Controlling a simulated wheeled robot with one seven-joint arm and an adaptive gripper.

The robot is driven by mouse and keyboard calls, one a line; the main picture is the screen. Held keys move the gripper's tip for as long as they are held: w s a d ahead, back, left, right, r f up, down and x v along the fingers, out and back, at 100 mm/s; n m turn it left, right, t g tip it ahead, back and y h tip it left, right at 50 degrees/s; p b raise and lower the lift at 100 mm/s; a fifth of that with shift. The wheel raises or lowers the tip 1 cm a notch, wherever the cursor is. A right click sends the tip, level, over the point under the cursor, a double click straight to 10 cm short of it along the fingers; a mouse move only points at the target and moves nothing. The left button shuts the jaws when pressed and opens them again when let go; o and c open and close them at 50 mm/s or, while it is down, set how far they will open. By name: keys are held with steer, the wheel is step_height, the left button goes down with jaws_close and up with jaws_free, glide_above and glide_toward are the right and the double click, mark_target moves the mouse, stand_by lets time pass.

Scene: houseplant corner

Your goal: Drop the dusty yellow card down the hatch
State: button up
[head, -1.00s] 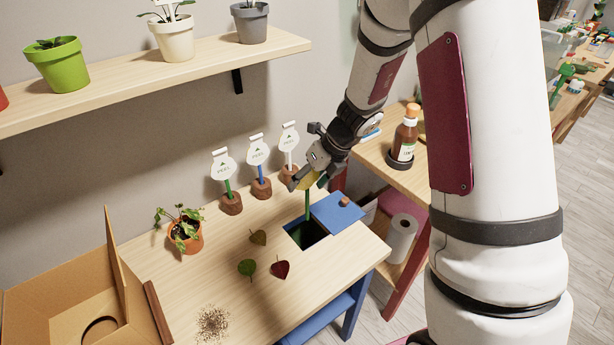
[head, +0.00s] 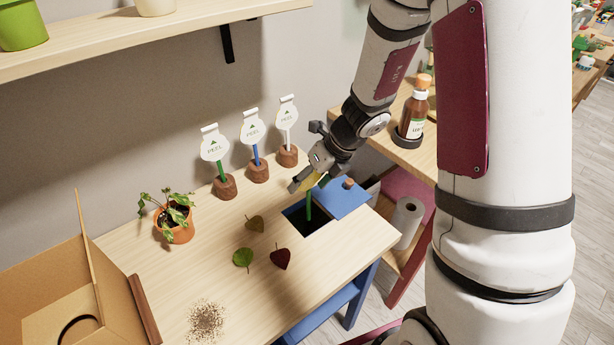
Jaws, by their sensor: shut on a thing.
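The yellow card (head: 311,182) is held in my gripper (head: 308,181), which is shut on it above the hatch. The card is mostly hidden by the fingers. A green stake (head: 308,205) hangs upright below the card, and its lower end overlaps the dark opening in this view. The hatch (head: 312,228) is a square blue-edged hole in the wooden table near its right edge. Its blue lid (head: 340,200), with a wooden knob, lies to the right of the hole and leaves it uncovered.
Three white tags on stakes stand in brown bases, including the green-staked one (head: 214,150), behind and left of the hatch. Loose leaves (head: 281,257), a potted plant (head: 175,222), a speckled pile (head: 206,321) and a cardboard box (head: 40,290) are leftward. A bottle (head: 414,112) stands right.

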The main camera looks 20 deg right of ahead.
mark_target(309, 190)
steer(key=shift+f+b, duration=1.25)
steer(key=shift+f, duration=0.25)
steer(key=o, duration=0.9)
steer(key=shift+c, duration=0.2)
steer(key=shift+r, duration=0.1)
steer(key=p+v, duration=0.9)
steer(key=v, duration=0.1)
stand_by(0.6)
